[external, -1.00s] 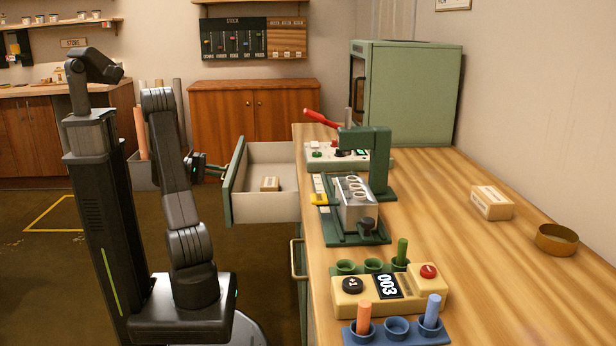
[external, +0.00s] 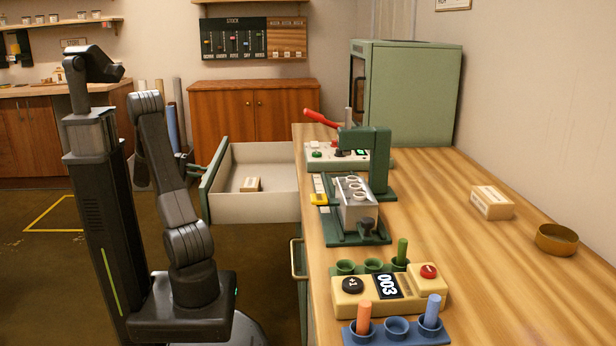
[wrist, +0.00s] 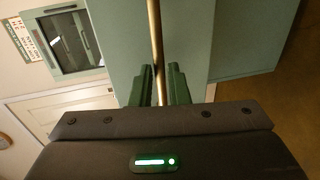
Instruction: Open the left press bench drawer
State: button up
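The left press bench drawer (external: 262,208) stands well out from the bench in the external view, with its green front (external: 214,180) towards my arm. A small labelled box (external: 250,184) lies inside it. In the wrist view, the drawer's brass bar handle (wrist: 156,45) runs between the two green fingers of my gripper (wrist: 161,80), which is shut on it. The drawer front (wrist: 188,40) fills the middle of that view.
The wooden bench top (external: 480,250) carries a green press (external: 370,165), a counter box (external: 388,290) and a blue peg holder (external: 395,332). Another brass handle (external: 298,260) is on the bench front below. Open floor lies left of the drawer.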

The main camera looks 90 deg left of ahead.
jog(key=shift+o, duration=1.3)
jog(key=p+v, duration=0.3)
jog(key=v, duration=1.1)
jog(key=shift+w+f, duration=0.1)
jog(key=b+x, duration=0.3)
jog(key=x, duration=1.1)
